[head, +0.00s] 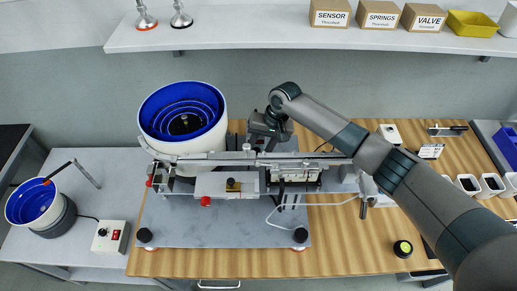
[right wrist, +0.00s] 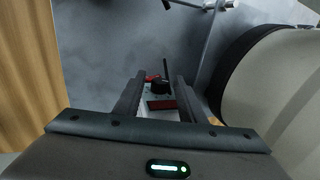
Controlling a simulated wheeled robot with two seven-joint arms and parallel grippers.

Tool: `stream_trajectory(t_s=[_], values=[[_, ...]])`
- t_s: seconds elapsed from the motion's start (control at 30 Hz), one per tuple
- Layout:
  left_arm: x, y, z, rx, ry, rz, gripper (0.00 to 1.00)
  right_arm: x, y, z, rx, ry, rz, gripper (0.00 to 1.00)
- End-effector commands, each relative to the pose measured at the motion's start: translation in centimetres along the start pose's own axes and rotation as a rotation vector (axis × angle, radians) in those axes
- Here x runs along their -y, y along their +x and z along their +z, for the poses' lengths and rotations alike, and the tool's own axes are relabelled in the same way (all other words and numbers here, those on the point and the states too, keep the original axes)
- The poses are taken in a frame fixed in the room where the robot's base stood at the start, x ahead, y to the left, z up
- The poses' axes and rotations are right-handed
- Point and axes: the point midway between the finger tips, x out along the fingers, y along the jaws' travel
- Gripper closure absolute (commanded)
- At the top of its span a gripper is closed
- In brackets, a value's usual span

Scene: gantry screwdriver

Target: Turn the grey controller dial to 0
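In the right wrist view a small controller box (right wrist: 147,112) shows between my right gripper's fingers. It has a black dial (right wrist: 160,88), a red switch (right wrist: 152,77) and a dark red panel. My right gripper (right wrist: 160,78) is open, one finger on each side of the dial in the picture. I cannot tell whether the fingers touch the dial. The dial's setting is not readable. In the head view my right gripper (head: 264,138) points down behind the gantry rail, right of the large bowl feeder, and the controller is mostly hidden. My left gripper is not in view.
The large white and blue bowl feeder (head: 212,132) stands close left of my right gripper. The gantry rail (head: 250,158) runs just in front. A white controller box (head: 110,237) and a smaller blue bowl (head: 30,203) are on the left table. A shelf (head: 250,36) hangs behind.

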Motion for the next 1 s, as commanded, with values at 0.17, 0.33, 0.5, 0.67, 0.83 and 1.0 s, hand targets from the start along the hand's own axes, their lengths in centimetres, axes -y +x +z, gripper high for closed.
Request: stream_trajectory(t_s=[0.17, 0.33, 0.5, 0.67, 0.83, 1.0], values=[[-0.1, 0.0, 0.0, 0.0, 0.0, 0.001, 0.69, 0.0, 0.0, 0.0, 0.0, 0.0, 0.0, 1.0], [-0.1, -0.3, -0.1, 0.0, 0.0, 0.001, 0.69, 0.1, -0.2, 0.0, 0.0, 0.0, 0.01, 1.0], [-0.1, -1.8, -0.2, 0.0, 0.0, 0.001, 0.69, 0.5, -0.4, 0.0, 0.002, -0.002, 0.082, 1.0], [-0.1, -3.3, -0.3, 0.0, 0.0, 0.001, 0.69, 0.9, -0.4, 0.0, 0.002, -0.002, 0.211, 1.0], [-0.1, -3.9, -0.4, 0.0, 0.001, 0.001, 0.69, 1.0, 0.0, 0.0, 0.001, 0.0, 0.328, 1.0], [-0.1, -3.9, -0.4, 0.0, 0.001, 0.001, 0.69, 0.9, 0.1, 0.0, -0.001, 0.0, 0.373, 1.0]])
